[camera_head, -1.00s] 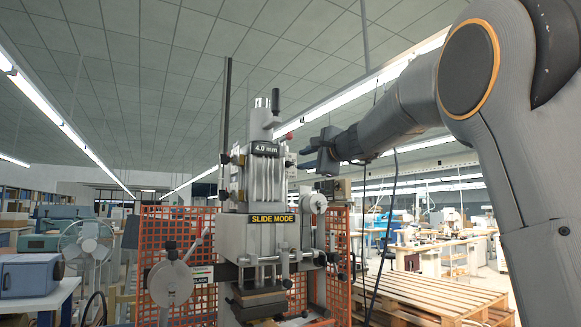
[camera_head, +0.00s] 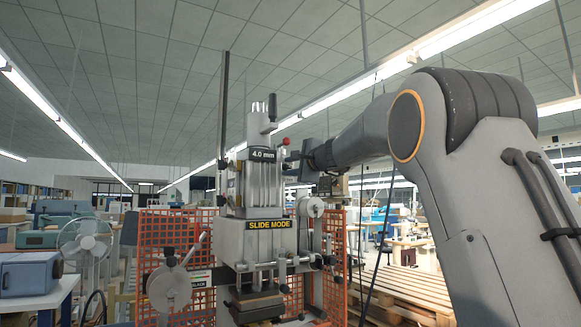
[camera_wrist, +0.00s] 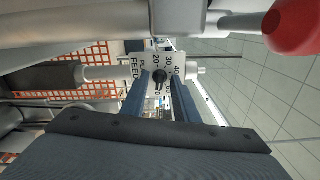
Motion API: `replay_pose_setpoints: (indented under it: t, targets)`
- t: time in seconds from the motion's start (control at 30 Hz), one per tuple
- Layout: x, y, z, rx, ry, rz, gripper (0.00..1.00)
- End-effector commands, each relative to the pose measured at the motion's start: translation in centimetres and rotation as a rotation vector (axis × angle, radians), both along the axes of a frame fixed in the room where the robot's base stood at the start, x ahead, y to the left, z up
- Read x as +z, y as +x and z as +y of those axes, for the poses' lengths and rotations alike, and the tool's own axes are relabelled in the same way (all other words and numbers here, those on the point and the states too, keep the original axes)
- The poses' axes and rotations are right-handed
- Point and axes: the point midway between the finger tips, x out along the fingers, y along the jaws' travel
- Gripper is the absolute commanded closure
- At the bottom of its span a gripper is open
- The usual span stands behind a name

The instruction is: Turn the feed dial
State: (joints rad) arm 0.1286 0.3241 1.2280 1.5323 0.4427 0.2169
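In the head view my gripper (camera_head: 298,165) is at the press's upper right side. A pale round disc (camera_head: 312,207) there may be the same dial; its markings are unreadable.
The foil press (camera_head: 262,235) carries signs reading 4.0 mm and SLIDE MODE. A red ball knob (camera_wrist: 293,26) and grey bars (camera_wrist: 90,22) are close to my gripper in the wrist view. Orange mesh (camera_head: 335,240) stands behind the press. Wooden pallets (camera_head: 415,290) lie at right.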

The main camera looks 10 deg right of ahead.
Motion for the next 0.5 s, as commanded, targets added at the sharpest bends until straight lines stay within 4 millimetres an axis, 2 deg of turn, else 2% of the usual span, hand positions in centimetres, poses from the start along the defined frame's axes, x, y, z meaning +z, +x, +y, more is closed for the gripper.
replay_pose_setpoints:
  t: [0.03, 0.2, 0.5]
  targets:
    - [-0.01, -0.01, -0.01, 0.0, 0.0, 0.0, 0.74]
    - [-0.01, -0.02, -0.01, 0.0, 0.0, 0.0, 1.0]
    - [-0.1, 0.01, -0.02, 0.0, -0.016, -0.005, 1.0]
